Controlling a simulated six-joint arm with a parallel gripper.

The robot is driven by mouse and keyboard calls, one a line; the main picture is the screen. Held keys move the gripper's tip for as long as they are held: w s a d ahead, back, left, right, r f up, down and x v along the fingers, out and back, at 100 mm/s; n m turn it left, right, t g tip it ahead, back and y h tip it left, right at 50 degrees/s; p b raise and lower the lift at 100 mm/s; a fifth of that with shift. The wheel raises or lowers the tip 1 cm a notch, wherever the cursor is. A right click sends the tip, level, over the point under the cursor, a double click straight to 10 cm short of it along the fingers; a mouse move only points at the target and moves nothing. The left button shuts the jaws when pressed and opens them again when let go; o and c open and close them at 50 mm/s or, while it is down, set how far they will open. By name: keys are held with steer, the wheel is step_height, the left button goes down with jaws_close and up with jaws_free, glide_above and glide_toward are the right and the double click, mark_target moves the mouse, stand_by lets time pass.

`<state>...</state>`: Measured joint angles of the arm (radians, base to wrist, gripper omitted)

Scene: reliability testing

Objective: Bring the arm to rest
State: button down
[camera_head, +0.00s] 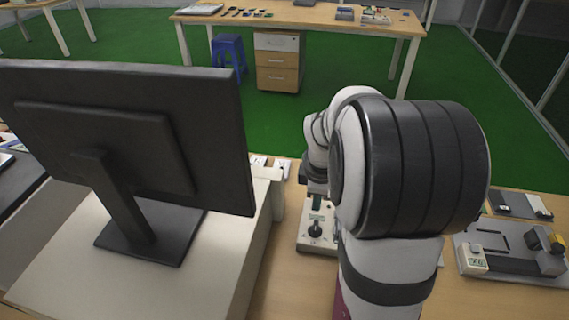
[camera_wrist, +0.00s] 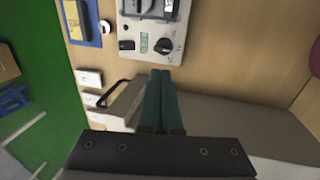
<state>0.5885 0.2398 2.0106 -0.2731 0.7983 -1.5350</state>
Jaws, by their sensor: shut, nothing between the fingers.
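My gripper (camera_wrist: 161,78) shows in the wrist view with its two dark green fingers side by side, shut and empty. It is above the wooden table (camera_wrist: 215,60), in front of a light grey panel device (camera_wrist: 150,52) with a black knob and a small green display. In the head view my white and black arm stands in the middle and hides the gripper. The same panel device (camera_head: 308,236) shows partly behind my arm there.
A black monitor (camera_head: 125,130) stands on a beige box (camera_head: 60,235) at the left. A grey fixture (camera_head: 510,262) with a yellow part is at the right. White sockets (camera_wrist: 90,78) and a blue tray (camera_wrist: 92,25) lie near the table edge. Another table (camera_head: 300,18) stands at the back.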

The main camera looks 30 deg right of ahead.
steer(key=s+a+r+m+y, duration=0.15)
steer(key=s+a+m, duration=0.25)
steer(key=a, duration=0.4)
steer(key=s+a+r+m, duration=0.3)
steer(key=a, duration=0.5)
steer(key=s+a+m+g+y, duration=0.1)
steer(key=s+a+m+y, duration=0.1)
steer(key=s+a+m, duration=0.5)
steer(key=s+a, duration=0.2)
steer(key=s, duration=0.2)
steer(key=shift+s+a+m+g, duration=0.25)
steer(key=shift+m+g, duration=0.05)
steer(key=shift+g, duration=0.1)
